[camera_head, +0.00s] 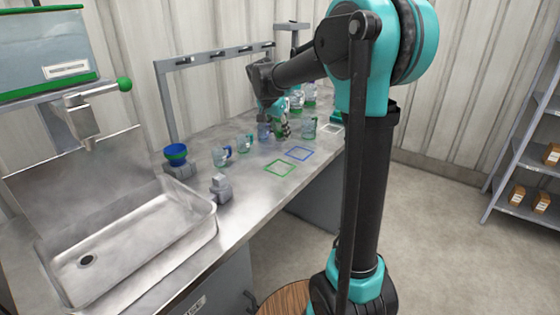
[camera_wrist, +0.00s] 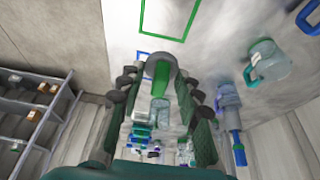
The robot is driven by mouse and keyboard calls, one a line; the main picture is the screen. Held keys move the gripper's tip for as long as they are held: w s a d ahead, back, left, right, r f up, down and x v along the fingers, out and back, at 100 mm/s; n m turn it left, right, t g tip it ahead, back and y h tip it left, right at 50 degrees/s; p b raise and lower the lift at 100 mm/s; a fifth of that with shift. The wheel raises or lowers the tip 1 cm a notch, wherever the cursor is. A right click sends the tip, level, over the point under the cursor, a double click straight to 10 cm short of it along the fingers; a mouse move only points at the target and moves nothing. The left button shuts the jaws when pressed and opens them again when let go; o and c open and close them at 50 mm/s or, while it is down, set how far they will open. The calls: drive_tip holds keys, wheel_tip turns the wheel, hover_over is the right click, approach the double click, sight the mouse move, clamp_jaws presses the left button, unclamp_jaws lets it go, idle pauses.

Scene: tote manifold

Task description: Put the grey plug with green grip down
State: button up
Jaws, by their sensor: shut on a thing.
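My gripper (camera_wrist: 163,82) is shut on the grey plug with green grip (camera_wrist: 160,72), which shows between the two fingers in the wrist view. The plug's grey end points toward the bench and the outlined squares. In the head view my gripper (camera_head: 277,125) is low over the far part of the bench, among clear jugs. There the plug cannot be made out clearly. A green outlined square (camera_head: 279,168) and a blue outlined square (camera_head: 299,153) lie on the bench, nearer the camera than my gripper. Both look empty.
Clear jugs with a blue handle (camera_head: 220,156), a green handle (camera_head: 245,144) and a teal handle (camera_head: 308,127) stand on the bench. Bottles (camera_head: 297,101) stand behind my gripper. A hook rail (camera_head: 215,57) runs along the back. The sink (camera_head: 130,240) is at left.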

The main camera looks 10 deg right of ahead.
sight(283, 166)
wheel_tip(283, 166, down, 12)
drive_tip(key=shift+r, duration=0.1)
idle(0.4)
drive_tip(key=shift+f, duration=0.2)
drive_tip(key=o, duration=0.9)
drive_tip(key=shift+o, duration=0.2)
drive_tip(key=shift+r, duration=0.1)
drive_tip(key=v, duration=1.1)
drive_tip(key=s+d+f+n+y, duration=0.1)
drive_tip(key=s+d+f+n, duration=0.1)
drive_tip(key=s+f, duration=0.3)
drive_tip(key=s+d+f+n+y, duration=0.1)
drive_tip(key=s+d+f+n, duration=0.2)
drive_tip(key=s, duration=1)
drive_tip(key=s+d+f+n+t+y, duration=0.1)
drive_tip(key=s+f+n, duration=0.3)
drive_tip(key=s+f, duration=0.5)
drive_tip(key=shift+s+d, duration=0.5)
drive_tip(key=shift+d, duration=0.25)
